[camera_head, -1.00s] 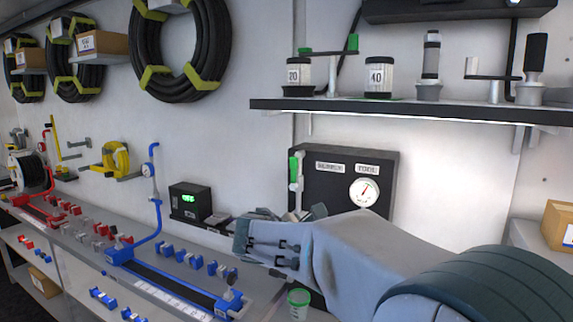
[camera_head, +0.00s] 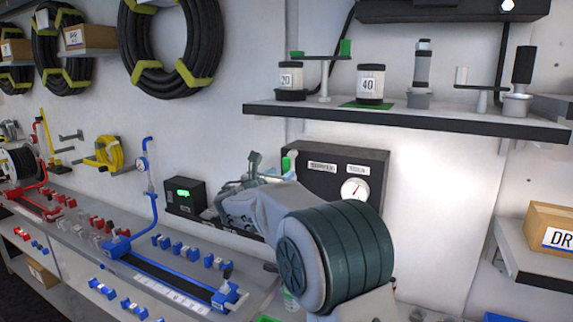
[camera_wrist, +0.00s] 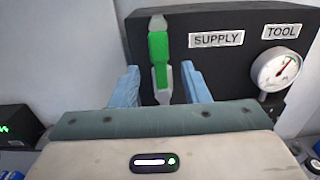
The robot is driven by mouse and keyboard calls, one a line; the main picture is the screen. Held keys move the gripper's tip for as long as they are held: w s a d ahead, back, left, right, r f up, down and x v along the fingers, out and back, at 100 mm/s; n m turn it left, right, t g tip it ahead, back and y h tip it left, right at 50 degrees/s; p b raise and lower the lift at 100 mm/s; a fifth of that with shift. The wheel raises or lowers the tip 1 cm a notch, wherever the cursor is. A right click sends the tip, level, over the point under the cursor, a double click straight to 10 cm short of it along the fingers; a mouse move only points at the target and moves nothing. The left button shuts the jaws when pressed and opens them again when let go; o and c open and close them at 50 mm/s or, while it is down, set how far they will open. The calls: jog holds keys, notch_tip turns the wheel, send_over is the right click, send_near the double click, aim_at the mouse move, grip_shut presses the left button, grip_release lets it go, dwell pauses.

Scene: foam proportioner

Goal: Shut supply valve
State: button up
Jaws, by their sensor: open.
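The supply valve has a green handle (camera_wrist: 159,58) that stands upright on the left of a black panel (camera_wrist: 225,75), beside the SUPPLY label (camera_wrist: 216,39). In the wrist view my gripper (camera_wrist: 160,85) is open, with one blue finger on each side of the valve's lower part. I cannot tell whether the fingers touch it. In the head view my gripper (camera_head: 252,165) is in front of the panel's left side, and only a bit of the green handle (camera_head: 290,158) shows. My arm hides the valve's lower part.
A round gauge (camera_wrist: 278,68) sits right of the valve under the TOOL label (camera_wrist: 282,31). A black box with a green display (camera_head: 184,195) stands to the left. A shelf (camera_head: 400,117) with weights and fittings hangs above. The bench (camera_head: 75,235) holds blue and red fittings.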

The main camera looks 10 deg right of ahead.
aim_at(286, 170)
jog(key=shift+p+x, duration=0.65)
jog(key=shift+x, duration=1.65)
grip_shut()
